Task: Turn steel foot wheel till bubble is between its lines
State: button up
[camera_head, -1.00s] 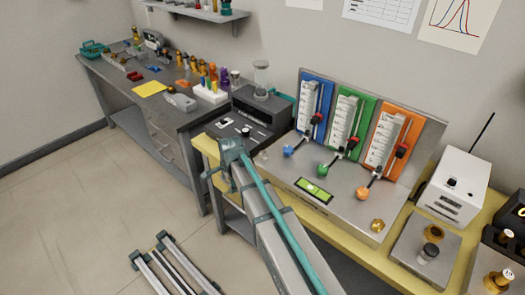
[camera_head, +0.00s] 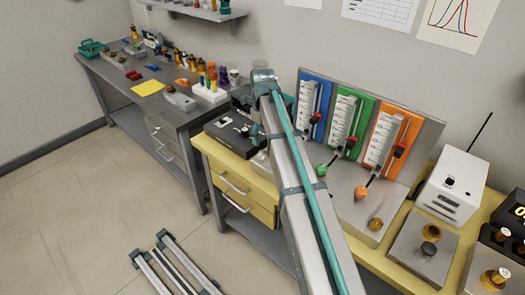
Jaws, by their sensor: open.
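The steel base plate (camera_head: 345,207) of the three-column stand is partly covered by my arm. A brass-coloured foot wheel (camera_head: 376,224) sits at its front right corner. I cannot make out a steel foot wheel. The green bubble level is hidden behind my arm, so the bubble cannot be read. My arm rises across the middle of the view and bends near the back of the bench. My gripper does not show.
Blue (camera_head: 315,92), green (camera_head: 346,115) and orange (camera_head: 388,138) column panels stand behind the base, with protruding green (camera_head: 320,168) and orange (camera_head: 360,192) knobs. A white box (camera_head: 452,186) stands right. The yellow bench (camera_head: 236,170) has drawers; floor at left is mostly clear.

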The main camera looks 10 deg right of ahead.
aim_at(262, 152)
notch_tip(262, 152, down, 8)
jog(key=shift+r+p, duration=0.15)
jog(key=shift+p, duration=0.5)
jog(key=shift+c, duration=0.2)
jog(key=c, duration=1.1)
